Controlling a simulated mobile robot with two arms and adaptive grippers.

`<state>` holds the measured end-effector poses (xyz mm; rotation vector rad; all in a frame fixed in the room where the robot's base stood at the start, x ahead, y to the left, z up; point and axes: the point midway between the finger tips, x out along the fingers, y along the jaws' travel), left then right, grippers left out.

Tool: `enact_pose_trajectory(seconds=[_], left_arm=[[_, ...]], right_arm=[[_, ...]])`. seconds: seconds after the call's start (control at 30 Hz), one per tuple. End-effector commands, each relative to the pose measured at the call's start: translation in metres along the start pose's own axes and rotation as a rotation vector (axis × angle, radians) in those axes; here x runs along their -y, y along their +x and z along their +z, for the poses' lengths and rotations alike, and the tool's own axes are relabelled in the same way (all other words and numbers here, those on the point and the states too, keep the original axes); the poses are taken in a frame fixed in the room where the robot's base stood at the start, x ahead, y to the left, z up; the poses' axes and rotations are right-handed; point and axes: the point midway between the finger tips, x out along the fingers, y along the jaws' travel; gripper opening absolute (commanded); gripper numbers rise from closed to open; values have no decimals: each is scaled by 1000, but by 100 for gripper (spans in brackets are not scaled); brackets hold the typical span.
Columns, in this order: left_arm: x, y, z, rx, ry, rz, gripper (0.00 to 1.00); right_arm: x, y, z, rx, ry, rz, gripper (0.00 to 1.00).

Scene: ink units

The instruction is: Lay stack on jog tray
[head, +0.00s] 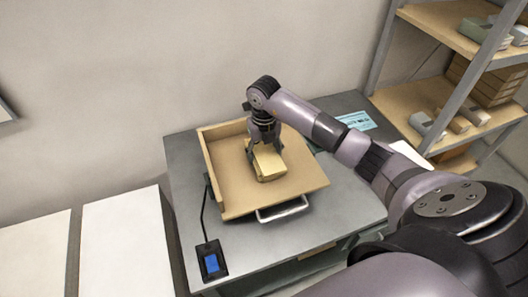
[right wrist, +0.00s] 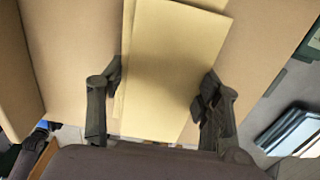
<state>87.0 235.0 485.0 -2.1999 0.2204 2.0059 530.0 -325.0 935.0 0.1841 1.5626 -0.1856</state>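The stack (head: 269,164) is a pale yellow block of flat pieces, lying within the wooden jog tray (head: 230,198) on the grey table. My right gripper (head: 264,155) reaches down over the stack from above. In the right wrist view, the stack (right wrist: 170,60) lies between the two fingers of the right gripper (right wrist: 158,85), slightly turned to them. One finger is close along each side. Whether they press on it is not clear. The layers of the stack look a little uneven at its left edge. My left gripper is not in view.
A metal handle (head: 282,209) is at the tray's front. A blue-white card (head: 357,121) lies behind my right arm. Shelves with boxes (head: 490,85) stand at right.

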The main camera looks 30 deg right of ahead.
Motion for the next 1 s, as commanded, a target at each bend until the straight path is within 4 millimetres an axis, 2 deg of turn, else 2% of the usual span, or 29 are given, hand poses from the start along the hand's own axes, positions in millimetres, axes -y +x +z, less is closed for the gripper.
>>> enact_pose_trajectory(seconds=[0.27,0.67,0.77,1.0], left_arm=[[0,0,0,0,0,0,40],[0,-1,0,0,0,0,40],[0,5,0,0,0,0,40],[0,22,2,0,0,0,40]], right_arm=[[0,0,0,-1,0,0,78],[0,-6,1,2,0,1,78],[0,-19,2,5,0,1,78],[0,-71,2,7,0,1,78]])
